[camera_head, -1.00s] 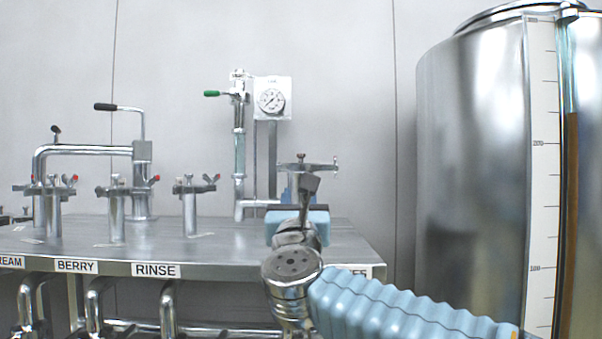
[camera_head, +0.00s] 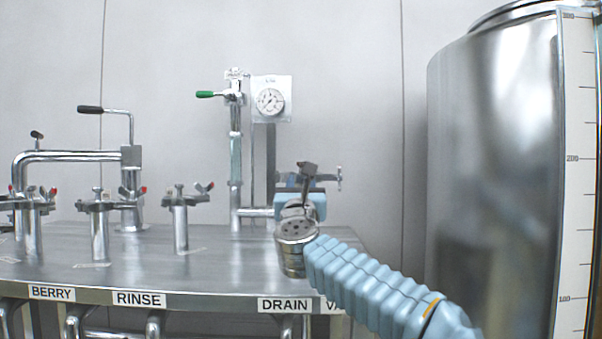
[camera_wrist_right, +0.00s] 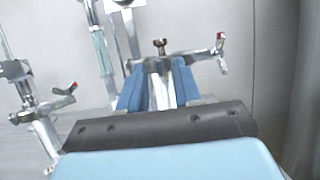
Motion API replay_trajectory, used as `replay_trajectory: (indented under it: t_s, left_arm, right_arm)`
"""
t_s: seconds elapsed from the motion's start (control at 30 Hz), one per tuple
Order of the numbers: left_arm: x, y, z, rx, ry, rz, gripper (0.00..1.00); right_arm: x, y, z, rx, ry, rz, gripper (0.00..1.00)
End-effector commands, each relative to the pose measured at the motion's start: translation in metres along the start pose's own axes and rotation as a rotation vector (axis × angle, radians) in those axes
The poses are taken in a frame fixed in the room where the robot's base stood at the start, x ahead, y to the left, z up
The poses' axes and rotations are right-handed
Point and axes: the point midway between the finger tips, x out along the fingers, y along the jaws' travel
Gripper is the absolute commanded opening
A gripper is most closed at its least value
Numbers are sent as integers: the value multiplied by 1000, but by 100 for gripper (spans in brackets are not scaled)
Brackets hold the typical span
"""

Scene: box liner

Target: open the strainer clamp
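A steel clamp fitting with a crossbar and a wing nut (camera_head: 338,178) stands at the back right of the steel table. I take it for the strainer clamp. In the head view it is mostly hidden behind my right gripper (camera_head: 303,187). In the right wrist view the clamp (camera_wrist_right: 205,54) lies straight ahead, with a red-tipped wing at its right end and a small brass-coloured knob on top. The blue fingers of my right gripper (camera_wrist_right: 160,86) are apart, with the fitting's steel body seen between them. I cannot tell whether they touch it. My left gripper is out of view.
Several clamped pipe stubs, one of them at the RINSE label (camera_head: 181,220), stand left on the steel table (camera_head: 225,270). A pressure gauge (camera_head: 270,101) and a green-handled valve (camera_head: 205,94) stand behind. A large steel tank (camera_head: 490,180) fills the right.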

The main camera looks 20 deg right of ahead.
Motion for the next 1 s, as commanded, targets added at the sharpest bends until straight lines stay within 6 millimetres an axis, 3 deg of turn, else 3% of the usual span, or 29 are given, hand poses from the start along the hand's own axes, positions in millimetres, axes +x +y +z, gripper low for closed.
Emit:
replay_trajectory:
  t_s: [0.17,0.47,0.7,1.0]
  left_arm:
    - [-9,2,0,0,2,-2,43]
    - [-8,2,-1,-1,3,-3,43]
    - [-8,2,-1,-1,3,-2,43]
    - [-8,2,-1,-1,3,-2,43]
  right_arm:
    - [17,0,1,0,1,0,33]
    - [19,0,0,0,0,0,33]
    - [19,0,0,0,0,0,0]
    - [19,0,0,0,0,0,0]
